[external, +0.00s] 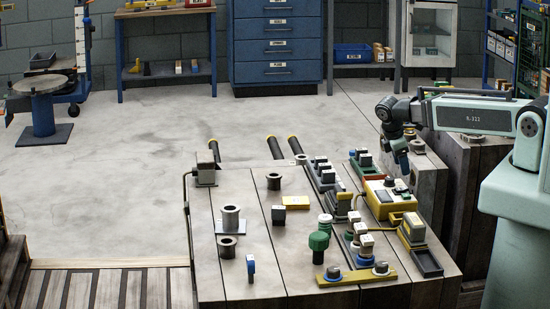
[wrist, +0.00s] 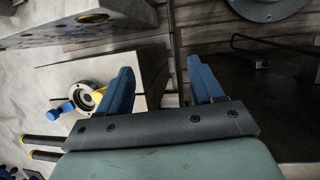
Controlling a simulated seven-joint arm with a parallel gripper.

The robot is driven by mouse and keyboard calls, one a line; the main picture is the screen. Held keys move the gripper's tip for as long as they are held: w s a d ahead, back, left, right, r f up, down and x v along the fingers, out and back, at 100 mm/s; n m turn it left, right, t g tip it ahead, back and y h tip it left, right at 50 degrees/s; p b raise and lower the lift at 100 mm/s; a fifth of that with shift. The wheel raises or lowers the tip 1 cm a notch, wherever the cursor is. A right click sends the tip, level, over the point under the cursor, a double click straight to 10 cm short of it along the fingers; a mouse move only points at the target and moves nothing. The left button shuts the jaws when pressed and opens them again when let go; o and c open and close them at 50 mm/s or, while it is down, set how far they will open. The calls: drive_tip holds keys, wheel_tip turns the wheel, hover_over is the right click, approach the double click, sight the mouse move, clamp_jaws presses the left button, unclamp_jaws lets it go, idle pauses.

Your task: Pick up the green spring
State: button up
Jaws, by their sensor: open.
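Two green things stand near the middle front of the worktable in the external view. One is a dark green, ribbed, round-topped piece (external: 319,241); just behind it is a pale piece with a green lower part (external: 325,229). I cannot tell for sure which is the green spring. My gripper (external: 402,165) is over the table's far right side, well away from both. In the wrist view my gripper (wrist: 160,66) has its two blue fingers wide apart with nothing between them. No green spring can be made out in the wrist view.
The front left of the table is mostly bare.

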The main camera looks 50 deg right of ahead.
drive_tip(key=w+a+r+n+t+y, duration=0.1)
drive_tip(key=w+a+r+t+y, duration=0.15)
drive_tip(key=w+a+r, duration=0.55)
drive_tip(key=w+a+r+n+t+y, duration=0.1)
drive_tip(key=w+a+r+t, duration=0.3)
drive_tip(key=w+a, duration=0.65)
drive_tip(key=a+r+y, duration=0.2)
drive_tip(key=a+r, duration=0.2)
drive_tip(key=a, duration=1)
drive_tip(key=g, duration=0.4)
approach(325, 217)
drive_tip(key=shift+h, duration=0.35)
drive_tip(key=f, duration=0.2)
drive_tip(key=a+f, duration=0.1)
drive_tip(key=f, duration=0.3)
drive_tip(key=shift+w+a+f, duration=0.3)
drive_tip(key=shift+w+a, duration=0.05)
drive_tip(key=shift+a, duration=0.05)
drive_tip(key=shift+f, duration=2.65)
